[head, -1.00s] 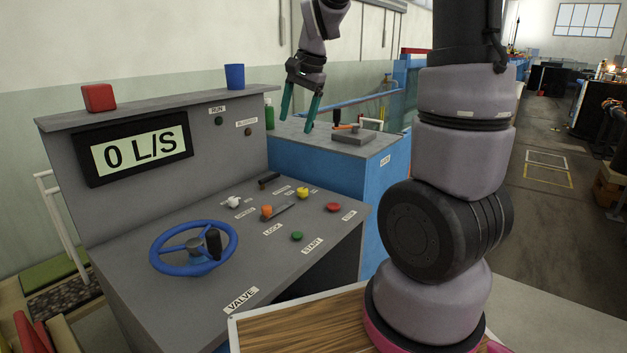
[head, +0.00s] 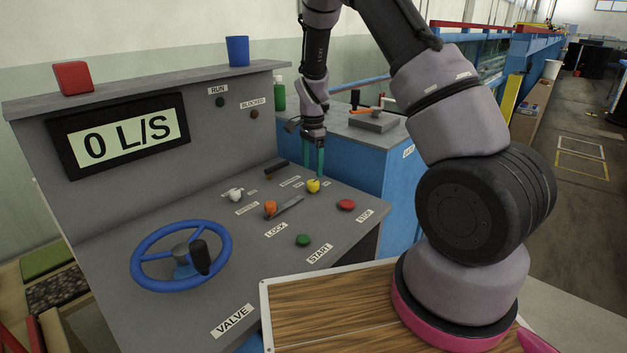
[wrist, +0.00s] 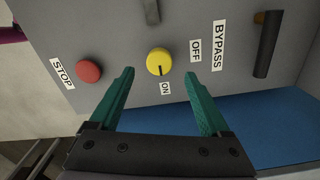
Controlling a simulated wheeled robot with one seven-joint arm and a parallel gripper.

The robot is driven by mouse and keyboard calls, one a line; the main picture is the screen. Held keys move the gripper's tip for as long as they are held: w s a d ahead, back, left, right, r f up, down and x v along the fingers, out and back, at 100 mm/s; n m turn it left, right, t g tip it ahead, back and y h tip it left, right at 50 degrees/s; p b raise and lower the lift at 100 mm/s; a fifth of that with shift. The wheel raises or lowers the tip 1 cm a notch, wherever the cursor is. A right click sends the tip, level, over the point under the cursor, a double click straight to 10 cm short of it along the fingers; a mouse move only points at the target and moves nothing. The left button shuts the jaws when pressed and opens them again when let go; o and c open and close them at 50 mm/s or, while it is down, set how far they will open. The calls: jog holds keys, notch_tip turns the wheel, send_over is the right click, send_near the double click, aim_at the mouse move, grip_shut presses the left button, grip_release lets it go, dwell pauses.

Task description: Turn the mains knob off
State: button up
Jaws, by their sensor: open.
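A round yellow knob (wrist: 159,61) stands on the sloping grey panel, with an ON label (wrist: 165,88) just below it and an OFF label (wrist: 195,50) to its right in the wrist view. Its dark pointer mark faces the ON label. No label reading MAINS is legible. In the head view the yellow knob (head: 313,186) is near the panel's far right part. My gripper (head: 314,168) is open with green fingers pointing down, close over the knob. In the wrist view my gripper (wrist: 159,77) has its fingertips either side of the knob's near edge; contact cannot be told.
A red STOP button (wrist: 88,71) is left of my left finger. A black BYPASS lever (wrist: 267,45) stands to the right. An orange knob (head: 270,208), a green START button (head: 303,240) and a blue valve wheel (head: 181,257) share the panel.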

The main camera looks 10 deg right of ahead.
aim_at(312, 182)
notch_tip(312, 182, down, 6)
jog(key=shift+r, duration=0.15)
grip_shut()
